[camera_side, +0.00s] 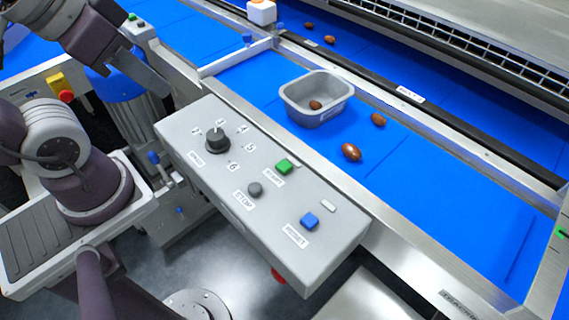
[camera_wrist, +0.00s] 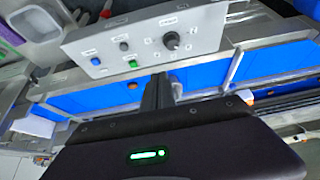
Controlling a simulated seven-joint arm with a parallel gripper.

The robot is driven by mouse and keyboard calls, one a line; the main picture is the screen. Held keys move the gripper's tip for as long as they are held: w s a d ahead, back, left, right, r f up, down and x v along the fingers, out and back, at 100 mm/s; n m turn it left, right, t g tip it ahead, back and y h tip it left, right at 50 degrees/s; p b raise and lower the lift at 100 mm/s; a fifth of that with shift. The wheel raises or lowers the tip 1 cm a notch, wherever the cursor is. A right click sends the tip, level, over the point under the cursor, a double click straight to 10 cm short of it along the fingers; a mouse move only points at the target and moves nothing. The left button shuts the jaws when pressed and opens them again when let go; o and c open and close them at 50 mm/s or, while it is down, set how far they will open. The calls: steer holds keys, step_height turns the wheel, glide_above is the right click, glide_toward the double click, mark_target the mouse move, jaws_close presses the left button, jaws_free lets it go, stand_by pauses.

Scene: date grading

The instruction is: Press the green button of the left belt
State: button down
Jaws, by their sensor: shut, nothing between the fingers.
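In the side view a grey control panel (camera_side: 230,210) carries a black knob (camera_side: 217,140), a green START button (camera_side: 284,166), a dark STOP button (camera_side: 255,189) and a blue RESET button (camera_side: 310,221). A second panel (camera_side: 143,32) at the upper left, beside another blue belt (camera_side: 185,38), has a small green button (camera_side: 132,17). My gripper (camera_side: 162,90) is shut and empty at the upper left, above and apart from the machinery.
A grey metal tub (camera_side: 301,113) with a date in it stands on the near blue belt (camera_side: 460,190), with loose dates (camera_side: 351,152) beside it. A yellow and red stop switch (camera_side: 64,92) is at the left. Metal rails border the belts.

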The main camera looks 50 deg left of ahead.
stand_by(0.3)
steer(key=n+t, duration=0.2)
steer(key=n, duration=2.6)
glide_above(282, 167)
step_height(282, 167, down, 9)
steer(key=shift+r+y, duration=0.2)
steer(key=shift+y, duration=0.2)
steer(key=shift+f, duration=4.4)
